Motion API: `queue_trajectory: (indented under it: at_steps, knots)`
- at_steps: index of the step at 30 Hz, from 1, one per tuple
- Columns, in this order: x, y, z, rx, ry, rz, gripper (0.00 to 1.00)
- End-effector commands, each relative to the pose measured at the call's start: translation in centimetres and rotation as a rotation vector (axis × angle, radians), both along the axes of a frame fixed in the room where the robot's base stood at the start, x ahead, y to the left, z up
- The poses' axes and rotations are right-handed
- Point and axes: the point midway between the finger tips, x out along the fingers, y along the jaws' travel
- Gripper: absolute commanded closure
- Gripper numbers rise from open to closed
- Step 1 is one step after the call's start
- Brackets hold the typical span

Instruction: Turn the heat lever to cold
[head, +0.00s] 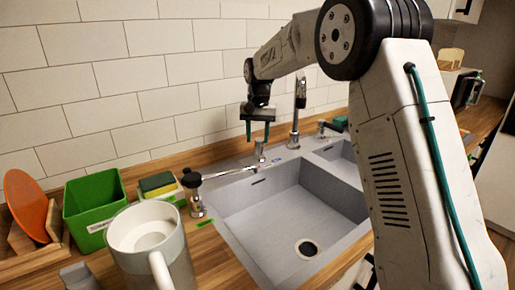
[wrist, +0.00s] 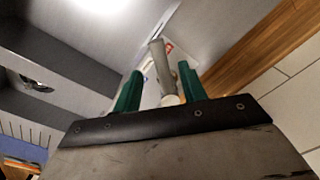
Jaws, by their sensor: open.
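The heat lever (head: 259,151) is a short grey metal handle rising from the faucet base behind the sink. In the wrist view the lever (wrist: 160,66) shows between my two teal fingers, apart from both. A small red and blue marking (head: 277,160) lies on the deck beside the base; part of it shows behind the lever in the wrist view. My gripper (head: 257,138) is open and points down over the lever. It also shows in the wrist view (wrist: 160,80). I cannot tell how far the fingertips reach down along the lever.
The grey sink (head: 290,212) is in front of the faucet. A tall metal post (head: 295,125) stands to the right. A mug (head: 150,240), a green bin (head: 94,208) and a sponge holder (head: 160,190) stand on the left counter. The tiled wall (head: 130,75) is close behind.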

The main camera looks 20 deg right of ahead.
Motion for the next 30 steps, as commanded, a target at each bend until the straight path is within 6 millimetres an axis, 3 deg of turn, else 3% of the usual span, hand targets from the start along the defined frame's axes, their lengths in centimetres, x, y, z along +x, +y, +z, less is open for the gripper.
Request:
queue_trajectory:
  at_steps: [3,9,20,25,30]
  knots:
    - [-0.1,0.1,-2.2,0.000,0.003,0.001,0.58]
    - [0.0,-0.1,-4.6,0.000,0.001,-0.001,0.58]
    - [0.0,-0.2,-5.2,0.000,-0.001,-0.003,0.58]
    - [0.0,-0.3,-5.2,0.000,-0.001,-0.003,1.00]
    - [0.0,-0.4,-5.2,0.000,-0.001,-0.003,1.00]
